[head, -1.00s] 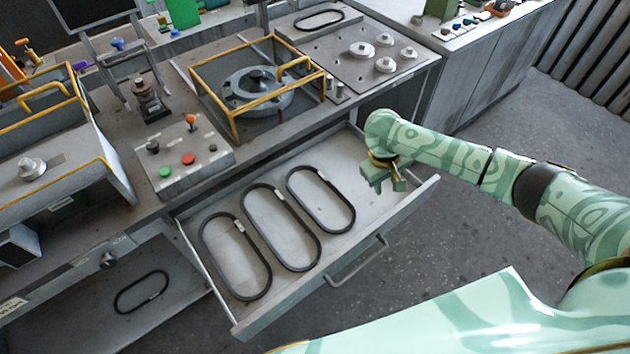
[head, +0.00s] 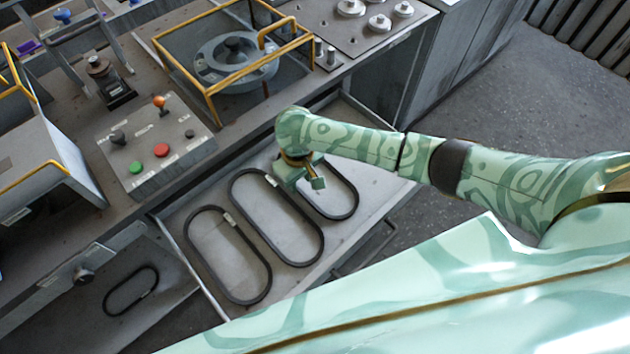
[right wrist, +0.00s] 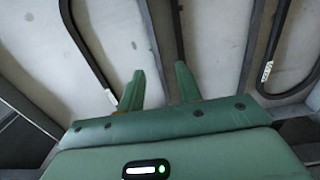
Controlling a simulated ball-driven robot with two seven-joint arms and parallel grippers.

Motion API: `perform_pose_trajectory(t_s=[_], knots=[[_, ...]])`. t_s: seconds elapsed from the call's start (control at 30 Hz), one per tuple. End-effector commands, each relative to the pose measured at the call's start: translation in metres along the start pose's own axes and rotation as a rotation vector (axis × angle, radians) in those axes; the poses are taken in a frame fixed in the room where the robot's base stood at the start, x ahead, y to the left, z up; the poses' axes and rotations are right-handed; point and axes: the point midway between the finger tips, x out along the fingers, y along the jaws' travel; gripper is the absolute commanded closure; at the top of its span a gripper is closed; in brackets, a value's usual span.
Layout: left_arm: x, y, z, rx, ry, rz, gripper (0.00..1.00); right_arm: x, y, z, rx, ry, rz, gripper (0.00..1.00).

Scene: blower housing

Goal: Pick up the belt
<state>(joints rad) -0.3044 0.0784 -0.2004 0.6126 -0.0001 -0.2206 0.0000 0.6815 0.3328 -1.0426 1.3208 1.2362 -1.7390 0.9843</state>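Three dark oval belts lie flat in the open grey drawer: a left belt (head: 190,240), a middle belt (head: 235,205) and a right belt (head: 354,200). Each of the left and middle belts shows a small white tag. My right gripper (head: 316,182) is over the right belt and hides part of it. In the right wrist view my right gripper (right wrist: 158,85) is open, its two green fingers apart and pointing at the drawer floor. Dark belt strands pass beyond and between the fingers; I cannot tell contact. My left gripper is not in view.
Another belt (head: 131,290) lies on a lower surface at the left. A control box (head: 155,150) with red and green buttons and a yellow-framed blower housing (head: 235,62) stand on the bench above the drawer (head: 205,290). Open floor lies to the right.

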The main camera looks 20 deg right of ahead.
Motion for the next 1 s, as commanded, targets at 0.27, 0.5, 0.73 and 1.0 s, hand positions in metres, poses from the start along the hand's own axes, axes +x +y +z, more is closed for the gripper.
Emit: perform_pose_trajectory(t_s=[0.27, 0.5, 0.73, 1.0], knots=[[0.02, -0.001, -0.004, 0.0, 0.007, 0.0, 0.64, 0.03, 0.004, 0.003, -0.001, -0.003, 0.001, 0.65], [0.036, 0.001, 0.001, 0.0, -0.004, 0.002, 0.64, 0.057, 0.005, 0.003, -0.001, 0.0, 0.002, 0.65], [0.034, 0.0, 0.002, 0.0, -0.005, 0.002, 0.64, 0.054, 0.005, 0.003, -0.001, 0.002, 0.002, 0.85], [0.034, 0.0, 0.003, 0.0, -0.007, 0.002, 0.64, 0.054, 0.005, 0.003, -0.001, 0.002, 0.002, 1.0]])
